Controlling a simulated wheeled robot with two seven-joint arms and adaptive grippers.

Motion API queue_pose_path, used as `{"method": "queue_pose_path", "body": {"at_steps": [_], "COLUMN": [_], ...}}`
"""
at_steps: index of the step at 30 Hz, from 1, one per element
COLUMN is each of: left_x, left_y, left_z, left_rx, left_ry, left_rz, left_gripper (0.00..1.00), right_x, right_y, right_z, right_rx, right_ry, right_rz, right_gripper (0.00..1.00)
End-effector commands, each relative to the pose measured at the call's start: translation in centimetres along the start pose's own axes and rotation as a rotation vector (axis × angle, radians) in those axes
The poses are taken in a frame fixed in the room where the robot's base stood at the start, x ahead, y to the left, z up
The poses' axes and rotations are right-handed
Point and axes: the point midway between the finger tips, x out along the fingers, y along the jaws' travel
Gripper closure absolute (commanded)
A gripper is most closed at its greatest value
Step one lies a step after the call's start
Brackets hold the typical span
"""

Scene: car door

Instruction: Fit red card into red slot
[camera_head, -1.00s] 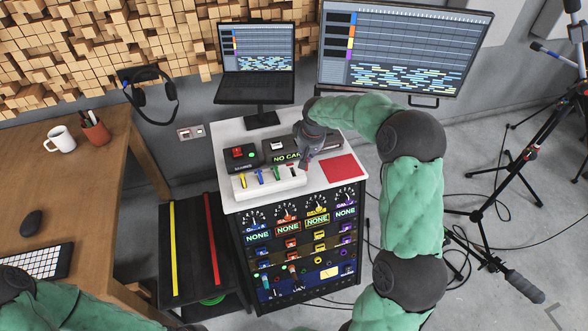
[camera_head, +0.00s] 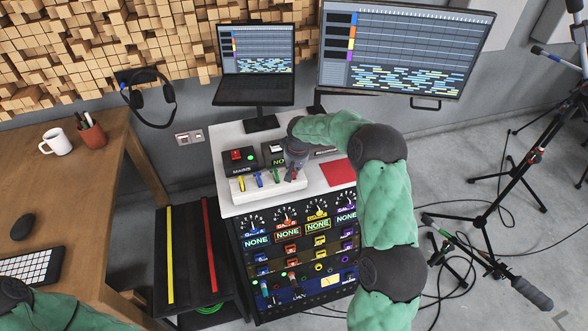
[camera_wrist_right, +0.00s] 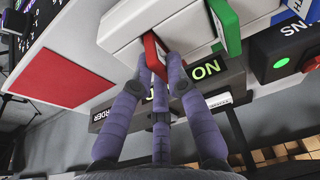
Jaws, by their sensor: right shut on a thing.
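The red card (camera_wrist_right: 154,52) stands upright in a white holder (camera_wrist_right: 122,28), the end one of a row of coloured cards. My right gripper (camera_wrist_right: 164,58) is shut on its upper part. In the head view this gripper (camera_head: 294,170) is over the right end of the white holder (camera_head: 265,185) and hides most of the red card. On the rack front, a red-marked column has a gauge (camera_head: 285,216), a red-framed NONE display (camera_head: 288,235) and a small red slot piece (camera_head: 291,249) below. My left gripper is out of view.
Yellow (camera_head: 241,184), blue (camera_head: 259,179) and green (camera_head: 276,174) cards stand in the same holder. A dark recorder box stands behind, partly hidden. A flat red square (camera_head: 338,173) lies on the white top. A laptop (camera_head: 254,62) and monitor (camera_head: 398,50) are behind.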

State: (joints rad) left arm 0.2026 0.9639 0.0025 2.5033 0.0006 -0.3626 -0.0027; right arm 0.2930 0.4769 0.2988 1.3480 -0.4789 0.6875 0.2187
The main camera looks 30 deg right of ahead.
Motion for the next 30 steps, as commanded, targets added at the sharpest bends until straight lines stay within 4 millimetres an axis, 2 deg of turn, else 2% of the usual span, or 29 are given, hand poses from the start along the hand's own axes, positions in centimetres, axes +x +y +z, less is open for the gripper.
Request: {"method": "queue_pose_path", "body": {"at_steps": [7,8,9,10,22,26,30], "left_x": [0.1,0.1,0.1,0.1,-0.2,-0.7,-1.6], "left_y": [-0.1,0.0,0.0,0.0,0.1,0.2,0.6], "left_z": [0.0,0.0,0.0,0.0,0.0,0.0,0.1], "left_rx": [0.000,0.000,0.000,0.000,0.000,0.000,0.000], "left_ry": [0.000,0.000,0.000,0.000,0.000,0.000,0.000], "left_rz": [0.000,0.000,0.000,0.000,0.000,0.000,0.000], "left_gripper": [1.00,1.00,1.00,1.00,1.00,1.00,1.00], "right_x": [0.3,0.2,0.2,0.2,-0.2,-1.8,-4.6], "right_y": [0.0,0.0,0.0,0.0,0.0,0.1,0.0], "right_z": [0.1,0.1,0.1,0.1,-0.1,-0.1,-0.2], "right_rx": [0.000,0.000,0.000,0.000,0.000,0.000,-0.001], "right_ry": [0.000,0.000,0.000,0.000,0.000,0.002,0.003], "right_rz": [0.000,0.000,0.000,0.000,0.000,0.001,0.000], "right_gripper": [1.00,0.79,0.67,0.61,0.61,0.61,0.61]}}
